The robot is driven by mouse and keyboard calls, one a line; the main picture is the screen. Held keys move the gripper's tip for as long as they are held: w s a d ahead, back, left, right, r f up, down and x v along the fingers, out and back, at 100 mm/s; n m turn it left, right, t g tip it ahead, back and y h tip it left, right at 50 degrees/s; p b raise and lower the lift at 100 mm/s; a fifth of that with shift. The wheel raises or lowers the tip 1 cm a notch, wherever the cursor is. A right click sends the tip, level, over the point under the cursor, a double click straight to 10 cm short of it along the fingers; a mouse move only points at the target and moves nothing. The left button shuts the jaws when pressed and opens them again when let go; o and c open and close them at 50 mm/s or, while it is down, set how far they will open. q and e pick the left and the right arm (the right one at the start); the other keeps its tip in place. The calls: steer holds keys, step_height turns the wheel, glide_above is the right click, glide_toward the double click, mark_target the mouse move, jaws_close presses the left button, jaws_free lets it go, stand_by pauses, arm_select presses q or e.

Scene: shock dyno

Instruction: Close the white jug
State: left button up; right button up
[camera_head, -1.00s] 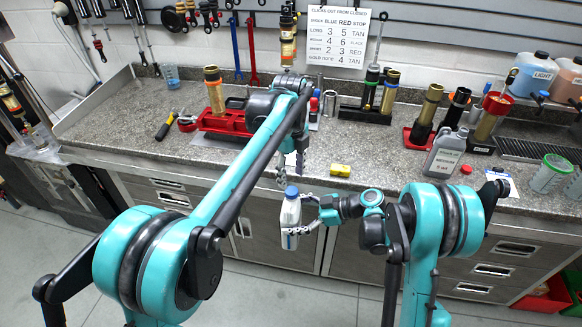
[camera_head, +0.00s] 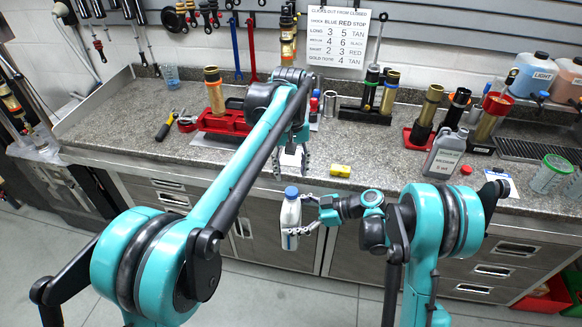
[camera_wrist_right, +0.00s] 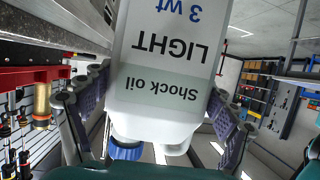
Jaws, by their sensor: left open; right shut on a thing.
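The white jug (camera_head: 290,222) is upright in front of the bench, held in the air by my right gripper (camera_head: 300,230). A blue cap (camera_head: 291,192) sits on its neck; I cannot tell how tightly. In the right wrist view the jug (camera_wrist_right: 165,70) appears upside down, with "Shock oil LIGHT 3 wt" on its label. The fingers of my right gripper (camera_wrist_right: 155,115) are on both sides of it, and the cap (camera_wrist_right: 126,150) shows at its neck. My left gripper (camera_head: 291,168) is open just above the cap, fingers pointing down, apart from it.
The bench edge runs close behind the jug. Open floor lies below the jug.

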mark_target(292, 191)
arm_select(q)
steer(key=n, duration=0.4)
steer(key=shift+r, duration=0.15)
steer(key=n, duration=0.4)
steer(key=shift+r, duration=0.1)
steer(key=shift+f, duration=4)
